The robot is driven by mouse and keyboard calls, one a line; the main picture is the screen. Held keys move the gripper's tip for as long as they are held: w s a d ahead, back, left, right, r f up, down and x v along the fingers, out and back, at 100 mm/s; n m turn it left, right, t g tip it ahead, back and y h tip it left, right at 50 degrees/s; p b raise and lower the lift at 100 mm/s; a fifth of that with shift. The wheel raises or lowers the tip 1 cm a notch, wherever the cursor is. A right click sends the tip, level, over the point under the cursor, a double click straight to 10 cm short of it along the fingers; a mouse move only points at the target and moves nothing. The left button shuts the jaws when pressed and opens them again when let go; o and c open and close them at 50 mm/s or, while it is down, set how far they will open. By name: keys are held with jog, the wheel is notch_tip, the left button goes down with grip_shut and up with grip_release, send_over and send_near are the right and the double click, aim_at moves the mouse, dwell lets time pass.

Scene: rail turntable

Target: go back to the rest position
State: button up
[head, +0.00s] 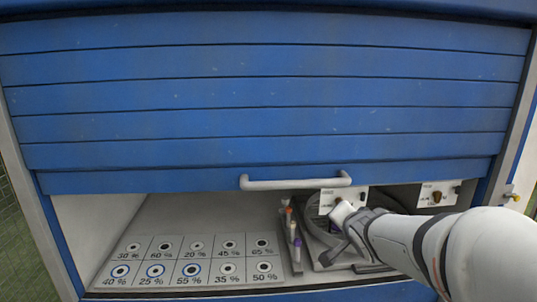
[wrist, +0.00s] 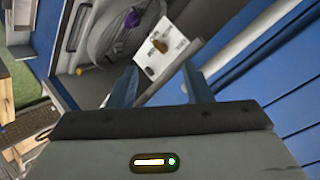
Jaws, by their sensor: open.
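My gripper (head: 345,222) reaches in under the raised blue shutter (head: 270,110) at the right part of the opening. In the wrist view its two blue-grey fingers (wrist: 160,85) stand apart with nothing held between them. A white panel (wrist: 165,45) with a brown knob lies beyond the fingertips.
The shutter has a white handle (head: 295,182) just above my arm. Several capped tubes (head: 292,228) stand left of the gripper. A board of percent-marked round spots (head: 190,262) lies at the left. A second white panel (head: 437,194) is at the right, near the cabinet's side frame.

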jog(key=s+a+f+n+g+b, duration=0.1)
jog(key=s+f+n+g, duration=0.3)
jog(key=s, duration=0.7)
jog(key=s+a+f+n+g+b, duration=0.2)
jog(key=s+f+n+g, duration=0.2)
jog(key=s, duration=0.8)
notch_tip(320, 180, down, 2)
jog(key=shift+s+a+f+n+g+y, duration=0.1)
jog(key=shift+s+a+n+g+y, duration=0.2)
jog(key=shift+n, duration=0.6)
jog(key=shift+w, duration=0.15)
jog(key=shift+c, duration=1)
